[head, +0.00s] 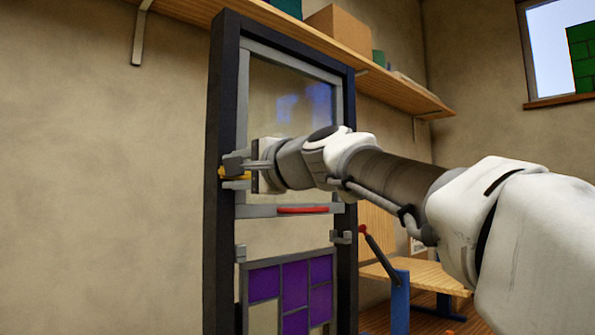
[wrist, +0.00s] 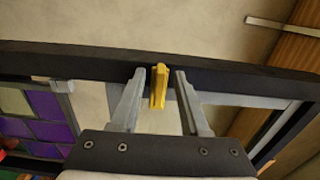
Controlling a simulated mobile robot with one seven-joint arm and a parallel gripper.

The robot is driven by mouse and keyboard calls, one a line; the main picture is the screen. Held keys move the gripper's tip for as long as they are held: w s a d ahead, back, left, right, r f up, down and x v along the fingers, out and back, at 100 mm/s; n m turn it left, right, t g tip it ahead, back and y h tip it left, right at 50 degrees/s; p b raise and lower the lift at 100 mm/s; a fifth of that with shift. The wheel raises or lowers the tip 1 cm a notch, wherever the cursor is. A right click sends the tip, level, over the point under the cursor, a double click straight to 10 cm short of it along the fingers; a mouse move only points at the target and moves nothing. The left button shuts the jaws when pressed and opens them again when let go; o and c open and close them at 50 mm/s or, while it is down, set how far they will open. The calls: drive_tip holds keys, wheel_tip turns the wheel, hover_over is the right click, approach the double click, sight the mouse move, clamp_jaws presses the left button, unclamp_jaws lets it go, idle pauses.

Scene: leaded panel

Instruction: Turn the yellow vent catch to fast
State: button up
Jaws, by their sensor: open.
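The yellow vent catch (wrist: 158,87) is on the dark upright of the frame. In the wrist view it lies between the two open fingers of my gripper (wrist: 156,98), with a gap showing on each side. Whether a finger touches the catch is not clear. I see no marking for fast.
A purple leaded panel (head: 293,283) fills the lower part. A shelf (head: 290,32) with boxes runs above. A workbench (head: 420,277) with a blue post stands at the lower right. The wall to the left is bare.

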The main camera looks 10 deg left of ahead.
drive_tip(key=b+v, duration=0.1)
drive_tip(key=v, duration=1.6)
drive_tip(key=shift+s+b, duration=0.2)
drive_tip(key=shift+b, duration=0.15)
drive_tip(key=shift+d+f, duration=0.15)
drive_tip(key=s+d+f+n+g+h, duration=0.2)
drive_tip(key=s+d+f+n+h, duration=0.3)
drive_tip(key=f, duration=0.9)
drive_tip(key=s+d+f+g+h, duration=0.2)
drive_tip(key=s+d+f+h, duration=0.35)
drive_tip(key=f, duration=0.95)
drive_tip(key=s+d+f+n+g+h, duration=0.25)
drive_tip(key=d+f, duration=0.45)
drive_tip(key=f, duration=0.7)
wheel_tip(320, 180, up, 14)
drive_tip(key=p, duration=1.5)
drive_tip(key=shift+s+d+h, duration=0.4)
drive_tip(key=shift+s+d, duration=0.05)
drive_tip(key=shift+s, duration=0.05)
drive_tip(key=shift+n+t, duration=0.25)
